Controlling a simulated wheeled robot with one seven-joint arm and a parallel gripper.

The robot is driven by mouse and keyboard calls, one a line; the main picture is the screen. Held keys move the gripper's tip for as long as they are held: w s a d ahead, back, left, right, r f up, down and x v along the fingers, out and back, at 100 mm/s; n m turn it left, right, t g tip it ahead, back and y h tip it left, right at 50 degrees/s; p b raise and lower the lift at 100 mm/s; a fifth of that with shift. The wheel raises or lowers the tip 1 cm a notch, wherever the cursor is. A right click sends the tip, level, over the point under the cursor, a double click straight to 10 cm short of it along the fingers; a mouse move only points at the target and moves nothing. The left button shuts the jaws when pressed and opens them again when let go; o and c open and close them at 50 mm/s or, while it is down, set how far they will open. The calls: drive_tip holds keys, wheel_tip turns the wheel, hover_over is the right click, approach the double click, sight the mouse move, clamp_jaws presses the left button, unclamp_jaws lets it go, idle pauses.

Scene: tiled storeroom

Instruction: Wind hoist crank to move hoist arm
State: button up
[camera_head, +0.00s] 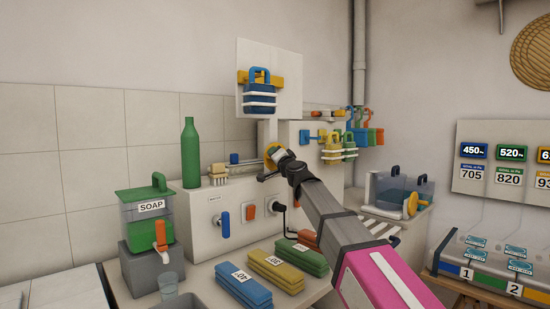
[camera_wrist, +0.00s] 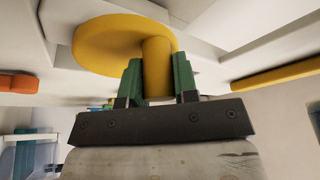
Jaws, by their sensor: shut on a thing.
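The yellow crank (camera_head: 271,153) shows as a small disc on the white machine in the head view, partly behind my gripper (camera_head: 277,163). In the wrist view the crank is a large yellow disc (camera_wrist: 105,43) with a round yellow handle (camera_wrist: 157,68) sticking out. The two green fingers of my gripper (camera_wrist: 158,80) stand on either side of this handle and are shut on it. The fingertips are hard to make out in the head view. I cannot tell for sure which part is the hoist arm.
A white panel (camera_head: 285,107) with a blue striped carrier (camera_head: 260,97) rises above the crank. A green bottle (camera_head: 190,152) and soap dispenser (camera_head: 149,213) stand left. Blue, yellow and green blocks (camera_head: 276,270) lie in front. Hanging coloured tags (camera_head: 360,135) are behind, right.

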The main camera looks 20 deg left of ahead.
drive_tip(key=shift+r, duration=0.1)
idle(0.4)
drive_tip(key=o, duration=0.9)
drive_tip(key=v, duration=1.1)
